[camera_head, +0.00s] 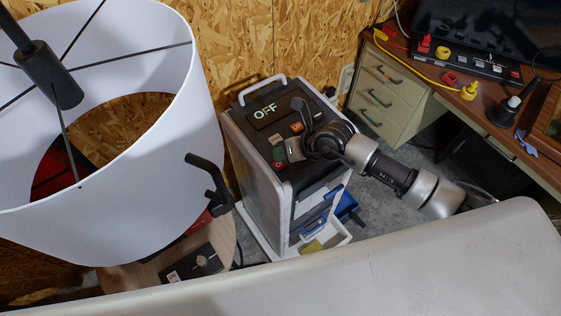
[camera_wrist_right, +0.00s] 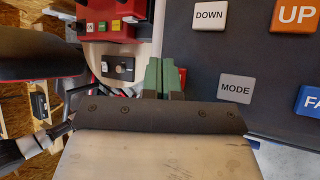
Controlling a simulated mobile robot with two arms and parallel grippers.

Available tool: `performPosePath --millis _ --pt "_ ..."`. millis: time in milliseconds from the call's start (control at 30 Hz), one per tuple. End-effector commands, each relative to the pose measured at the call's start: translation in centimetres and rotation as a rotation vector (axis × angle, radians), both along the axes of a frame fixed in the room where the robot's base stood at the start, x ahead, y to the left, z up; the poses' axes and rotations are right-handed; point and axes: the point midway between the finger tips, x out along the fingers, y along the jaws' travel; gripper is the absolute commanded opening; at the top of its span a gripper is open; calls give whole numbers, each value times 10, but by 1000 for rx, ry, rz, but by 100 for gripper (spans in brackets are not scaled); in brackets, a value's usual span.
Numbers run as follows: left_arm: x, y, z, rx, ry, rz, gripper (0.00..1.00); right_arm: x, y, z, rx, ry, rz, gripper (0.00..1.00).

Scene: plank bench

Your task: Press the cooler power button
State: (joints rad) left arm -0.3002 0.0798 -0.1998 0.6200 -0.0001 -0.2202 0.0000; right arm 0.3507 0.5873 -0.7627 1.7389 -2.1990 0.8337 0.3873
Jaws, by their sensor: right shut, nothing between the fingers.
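The cooler (camera_head: 255,165) is a grey-and-black box with a carry handle, standing on the floor by the wooden wall. Its top display (camera_head: 264,112) reads OFF. An orange button (camera_head: 296,127) and a red button (camera_head: 278,166) show on its top; the red one's label is too small to read. In the right wrist view are the DOWN button (camera_wrist_right: 210,15), UP button (camera_wrist_right: 296,16), MODE button (camera_wrist_right: 236,88) and a blue button (camera_wrist_right: 309,101). My right gripper (camera_head: 279,153) is shut and empty over the panel, close to the red button. Its green fingertips (camera_wrist_right: 163,76) show too. My left gripper is out of view.
A large white lampshade (camera_head: 150,215) fills the left. A round wooden table (camera_head: 222,240) stands left of the cooler. A desk with drawers (camera_head: 382,95) and a power strip (camera_head: 470,65) is at the right. A pale surface (camera_head: 400,265) spans the front.

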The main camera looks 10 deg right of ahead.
Motion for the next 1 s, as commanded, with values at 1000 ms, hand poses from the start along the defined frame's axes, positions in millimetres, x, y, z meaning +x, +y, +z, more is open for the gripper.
performPosePath --millis 1000 --pt "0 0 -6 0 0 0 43 0 0 -12 0 0 0 0"
